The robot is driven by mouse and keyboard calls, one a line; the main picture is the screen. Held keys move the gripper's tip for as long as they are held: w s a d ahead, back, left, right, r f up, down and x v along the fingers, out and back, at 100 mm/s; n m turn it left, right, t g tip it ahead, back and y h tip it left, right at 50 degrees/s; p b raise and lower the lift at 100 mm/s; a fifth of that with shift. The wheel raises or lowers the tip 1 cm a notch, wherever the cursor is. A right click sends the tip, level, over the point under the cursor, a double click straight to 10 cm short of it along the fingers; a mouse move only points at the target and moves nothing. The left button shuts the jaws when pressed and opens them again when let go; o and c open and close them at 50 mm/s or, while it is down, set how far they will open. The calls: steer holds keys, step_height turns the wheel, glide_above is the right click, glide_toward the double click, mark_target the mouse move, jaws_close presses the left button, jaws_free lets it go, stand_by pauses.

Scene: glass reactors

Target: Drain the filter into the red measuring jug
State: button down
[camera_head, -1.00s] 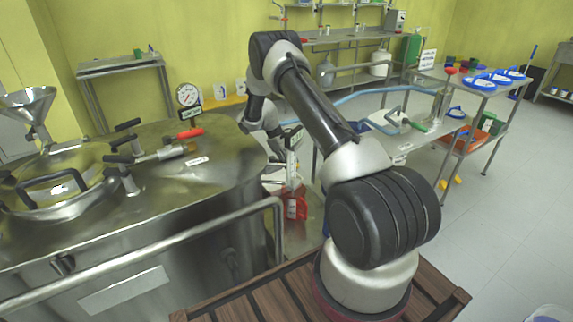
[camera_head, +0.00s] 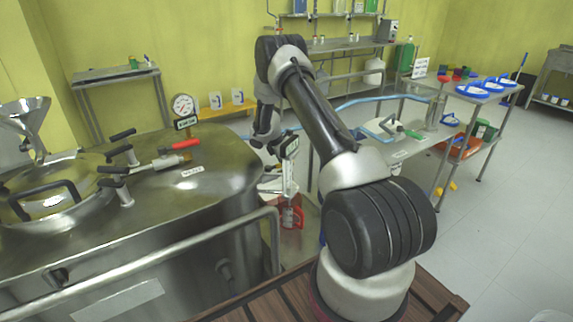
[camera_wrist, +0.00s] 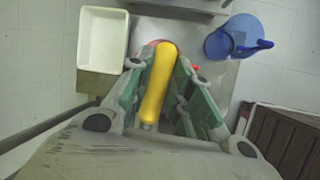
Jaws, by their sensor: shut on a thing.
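The red measuring jug (camera_head: 298,216) is low beside the right end of a large steel vessel (camera_head: 190,215), below my gripper (camera_head: 289,190) and partly hidden by it. I cannot tell from the head view whether they touch. In the wrist view my gripper (camera_wrist: 158,100) is shut on a yellow bar-shaped thing (camera_wrist: 157,85) lying lengthwise between its green-sided fingers. Only specks of red show near the fingertips there, so most of the jug is hidden. I cannot tell which vessel is the filter or see its outlet.
In the wrist view a white tray (camera_wrist: 103,38) lies left of the fingers and a blue jug (camera_wrist: 226,38) stands right. A metal rail (camera_head: 180,255) runs before the steel vessel.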

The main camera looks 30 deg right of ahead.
steer(key=shift+w+n, duration=0.4)
steer(key=shift+n, duration=0.2)
steer(key=c, duration=1.3)
jaws_free()
steer(key=v, duration=1.2)
steer(key=shift+s+d, duration=0.1)
steer(key=shift+s, duration=0.1)
